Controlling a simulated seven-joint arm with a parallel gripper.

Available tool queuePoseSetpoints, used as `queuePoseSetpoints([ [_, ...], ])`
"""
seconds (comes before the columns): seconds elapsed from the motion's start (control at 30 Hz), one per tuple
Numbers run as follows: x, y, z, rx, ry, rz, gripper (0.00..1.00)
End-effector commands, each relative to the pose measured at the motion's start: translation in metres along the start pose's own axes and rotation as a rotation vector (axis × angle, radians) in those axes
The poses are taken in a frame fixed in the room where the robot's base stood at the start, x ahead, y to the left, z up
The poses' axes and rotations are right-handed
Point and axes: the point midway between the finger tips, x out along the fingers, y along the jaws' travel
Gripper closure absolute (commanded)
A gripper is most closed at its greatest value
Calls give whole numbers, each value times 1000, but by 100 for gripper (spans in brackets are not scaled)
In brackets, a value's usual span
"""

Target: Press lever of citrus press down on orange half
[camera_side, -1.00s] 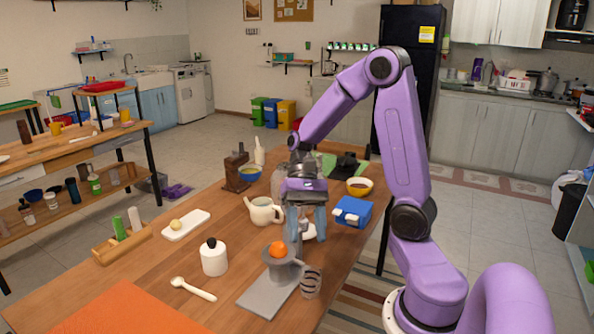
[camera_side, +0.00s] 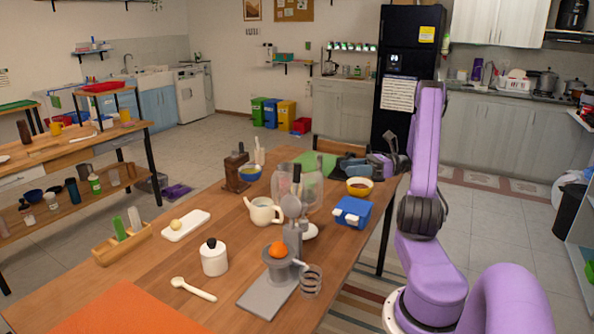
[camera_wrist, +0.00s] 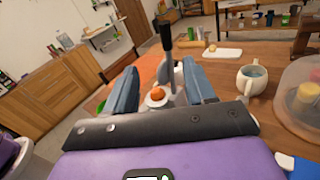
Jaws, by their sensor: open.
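The grey citrus press (camera_side: 268,296) stands near the table's front right. Its lever (camera_side: 292,207) is raised upright, with a dark handle on top. The orange half (camera_side: 277,249) sits cut side hidden on the press's cup. My gripper (camera_side: 352,167) is at the far right of the table, above and behind the yellow bowl, apart from the press. In the wrist view my gripper (camera_wrist: 161,73) is open and empty. The lever (camera_wrist: 168,70), its black handle and the orange half (camera_wrist: 158,94) appear between the fingers, farther off.
A clear glass (camera_side: 311,281) stands right of the press. A white jar (camera_side: 214,260) and spoon (camera_side: 193,289) lie to the left.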

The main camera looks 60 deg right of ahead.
Motion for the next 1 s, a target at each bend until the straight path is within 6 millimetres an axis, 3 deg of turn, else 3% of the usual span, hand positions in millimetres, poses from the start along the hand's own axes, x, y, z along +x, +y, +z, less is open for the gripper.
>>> queuePoseSetpoints([
  [0.1,-10,-4,0,10,-24,-38,46],
  [0.27,2,-5,1,11,-27,-40,46],
  [1.0,135,-9,4,10,-24,-36,46],
])
